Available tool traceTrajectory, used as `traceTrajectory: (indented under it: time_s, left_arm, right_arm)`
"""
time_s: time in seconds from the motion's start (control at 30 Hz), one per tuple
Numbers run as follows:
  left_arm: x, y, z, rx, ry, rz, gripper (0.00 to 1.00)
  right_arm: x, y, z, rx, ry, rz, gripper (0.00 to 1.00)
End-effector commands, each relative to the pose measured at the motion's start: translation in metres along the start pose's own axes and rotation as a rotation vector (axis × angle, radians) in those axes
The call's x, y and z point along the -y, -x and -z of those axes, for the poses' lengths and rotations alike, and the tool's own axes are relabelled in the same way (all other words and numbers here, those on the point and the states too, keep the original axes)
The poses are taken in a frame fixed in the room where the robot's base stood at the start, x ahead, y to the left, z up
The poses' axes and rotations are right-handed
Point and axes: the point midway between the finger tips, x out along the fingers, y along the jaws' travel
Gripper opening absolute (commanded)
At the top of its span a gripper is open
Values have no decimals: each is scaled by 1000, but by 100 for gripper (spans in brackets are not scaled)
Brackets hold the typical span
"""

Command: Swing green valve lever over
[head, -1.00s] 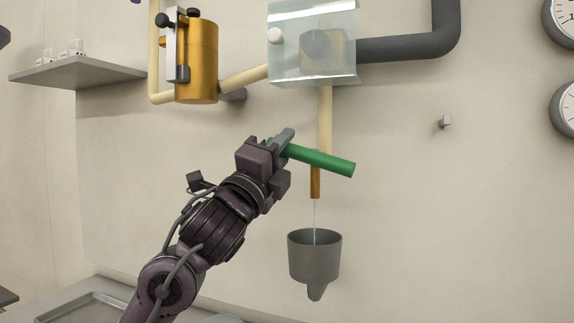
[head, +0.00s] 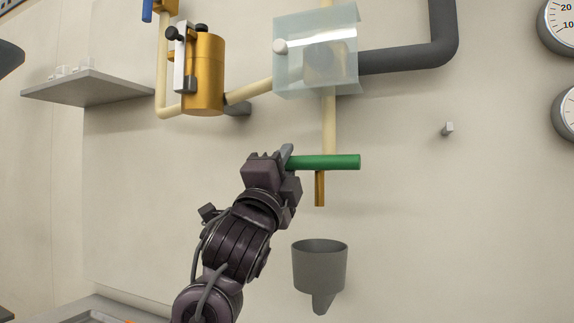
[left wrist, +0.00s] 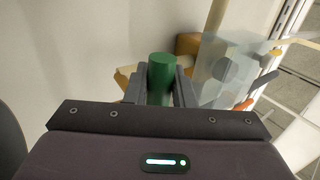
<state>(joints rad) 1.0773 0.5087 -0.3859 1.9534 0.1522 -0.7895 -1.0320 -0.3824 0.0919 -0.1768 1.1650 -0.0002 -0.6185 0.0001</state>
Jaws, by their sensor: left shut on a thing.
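The green valve lever (head: 330,162) lies level across the cream pipe, just above the brass outlet (head: 319,189). My left gripper (head: 287,157) is shut on the lever's left end. In the left wrist view the lever (left wrist: 161,78) stands between the two fingers of the gripper (left wrist: 160,90). No water stream shows below the outlet. My right gripper is not in view.
A grey funnel cup (head: 319,272) hangs on the wall below the outlet. A clear box cover (head: 316,50) and a brass canister (head: 204,75) are above. A shelf (head: 88,87) is at left, gauges (head: 562,25) at right.

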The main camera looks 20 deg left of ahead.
Motion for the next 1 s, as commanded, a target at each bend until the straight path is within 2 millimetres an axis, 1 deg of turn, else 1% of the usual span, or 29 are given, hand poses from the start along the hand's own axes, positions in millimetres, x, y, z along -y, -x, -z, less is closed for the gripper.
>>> traceTrajectory:
  time_s: [0.03,0.07,0.1,0.23,0.47,0.57,0.63,0.7,0.8,1.0]
  left_arm:
    - [-6,1,2,-3,1,-11,0]
    - [-6,1,2,-3,1,-11,0]
    - [-6,1,2,-3,1,-11,25]
    - [-5,1,2,-3,1,-9,42]
    - [-3,1,1,-2,1,-5,42]
    - [-3,4,1,-2,0,-4,42]
    - [-4,12,1,-2,0,-3,42]
    - [-5,23,1,-2,0,-4,42]
    - [-5,41,1,-3,-1,-5,42]
    - [-5,70,1,-2,0,-5,42]
  right_arm:
    - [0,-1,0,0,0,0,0]
    - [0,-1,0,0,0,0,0]
    - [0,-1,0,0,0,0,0]
    - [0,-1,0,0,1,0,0]
    - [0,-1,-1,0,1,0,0]
    - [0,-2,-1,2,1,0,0]
    - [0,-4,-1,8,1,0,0]
    - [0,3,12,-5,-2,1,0]
    - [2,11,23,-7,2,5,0]
    - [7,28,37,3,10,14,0]
